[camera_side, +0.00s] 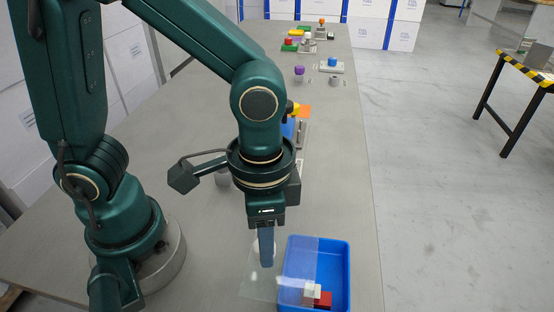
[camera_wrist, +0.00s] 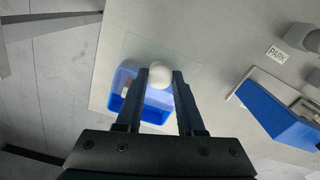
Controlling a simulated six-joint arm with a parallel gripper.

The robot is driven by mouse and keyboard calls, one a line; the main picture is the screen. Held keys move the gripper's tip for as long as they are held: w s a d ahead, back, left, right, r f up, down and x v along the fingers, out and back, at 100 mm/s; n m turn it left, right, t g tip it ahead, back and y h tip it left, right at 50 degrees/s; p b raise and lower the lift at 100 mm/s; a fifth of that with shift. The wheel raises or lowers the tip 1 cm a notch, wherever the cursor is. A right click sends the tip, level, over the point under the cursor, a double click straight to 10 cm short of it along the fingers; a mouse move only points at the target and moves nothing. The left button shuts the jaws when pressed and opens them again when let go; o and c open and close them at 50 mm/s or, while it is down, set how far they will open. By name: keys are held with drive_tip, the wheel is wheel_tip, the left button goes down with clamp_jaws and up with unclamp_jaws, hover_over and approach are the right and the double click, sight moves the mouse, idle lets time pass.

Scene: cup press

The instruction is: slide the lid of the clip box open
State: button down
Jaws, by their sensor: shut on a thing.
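The clip box is an open-topped blue tray (camera_side: 343,268) near the table's front edge, with a red block (camera_side: 323,299) and a white block (camera_side: 312,290) inside. It also shows in the wrist view (camera_wrist: 117,104). Its clear lid (camera_side: 256,287) is slid to the left in the side view, sticking out over the table and covering only part of the box. My gripper (camera_side: 267,264) points down at the lid, left of the box. In the wrist view my gripper (camera_wrist: 158,76) is shut on the lid's round white knob (camera_wrist: 160,71). The fingers hide the knob's sides.
In the wrist view a "PARK" label (camera_wrist: 277,54) and a blue-sided object (camera_wrist: 278,116) lie to the right. In the side view several coloured pieces stand farther up the table, including a purple one (camera_side: 299,71). The table's right edge is close to the box.

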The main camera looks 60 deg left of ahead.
drive_tip(key=shift+s+a, duration=1.85)
drive_tip(key=c, duration=0.5)
unclamp_jaws()
drive_tip(key=shift+r, duration=0.1)
drive_tip(key=shift+r, duration=2.5)
